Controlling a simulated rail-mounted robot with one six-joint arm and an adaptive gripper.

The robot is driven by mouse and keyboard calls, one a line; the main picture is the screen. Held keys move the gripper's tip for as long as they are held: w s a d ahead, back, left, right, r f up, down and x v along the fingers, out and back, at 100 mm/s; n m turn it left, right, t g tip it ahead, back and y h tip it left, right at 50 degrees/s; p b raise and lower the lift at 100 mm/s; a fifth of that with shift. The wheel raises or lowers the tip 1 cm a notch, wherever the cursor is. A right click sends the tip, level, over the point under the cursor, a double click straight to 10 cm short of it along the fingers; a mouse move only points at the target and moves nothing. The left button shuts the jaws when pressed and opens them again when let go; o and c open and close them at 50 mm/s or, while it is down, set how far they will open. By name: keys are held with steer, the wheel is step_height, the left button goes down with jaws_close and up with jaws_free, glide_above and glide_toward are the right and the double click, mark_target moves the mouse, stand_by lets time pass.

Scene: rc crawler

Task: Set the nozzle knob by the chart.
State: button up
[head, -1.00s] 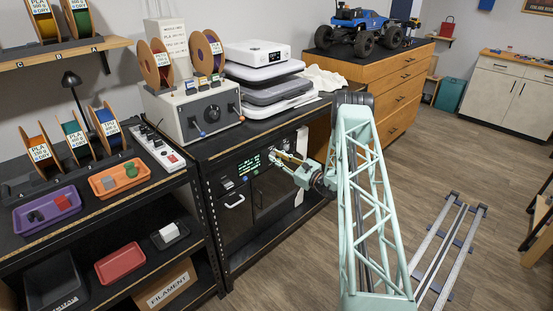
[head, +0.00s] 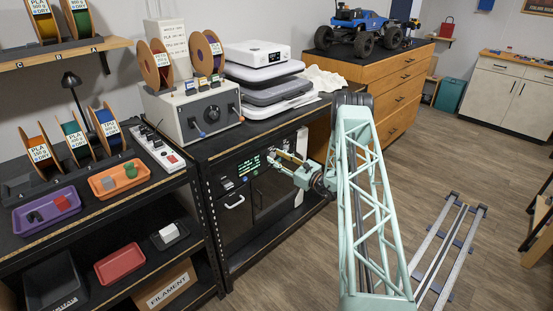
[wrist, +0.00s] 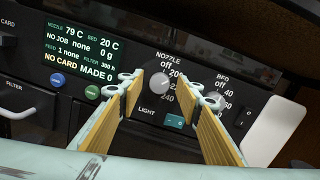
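The nozzle knob (wrist: 160,83) is a round grey dial on the printer's black panel, under the label NOZZLE, with off and temperature marks around it. Its pointer setting is too small to read surely. My gripper (wrist: 167,88) is open, its yellow-padded fingers left and right of the knob with visible gaps. In the head view my gripper (head: 274,160) is at the printer's front. The panel display (wrist: 85,52) reads nozzle 79 C, bed 20 C, NO JOB, NO CARD.
The bed knob (wrist: 212,102) is partly hidden by my right finger. A teal light switch (wrist: 174,121) is below the nozzle knob. Blue (wrist: 57,79) and green (wrist: 92,92) buttons lie left of my fingers. A white card-like piece (wrist: 272,130) is at right.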

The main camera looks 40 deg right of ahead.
steer(key=shift+s, duration=0.1)
steer(key=s+d, duration=0.1)
steer(key=s, duration=1)
steer(key=shift+s+d+f, duration=0.35)
steer(key=shift+r, duration=0.1)
stand_by(0.5)
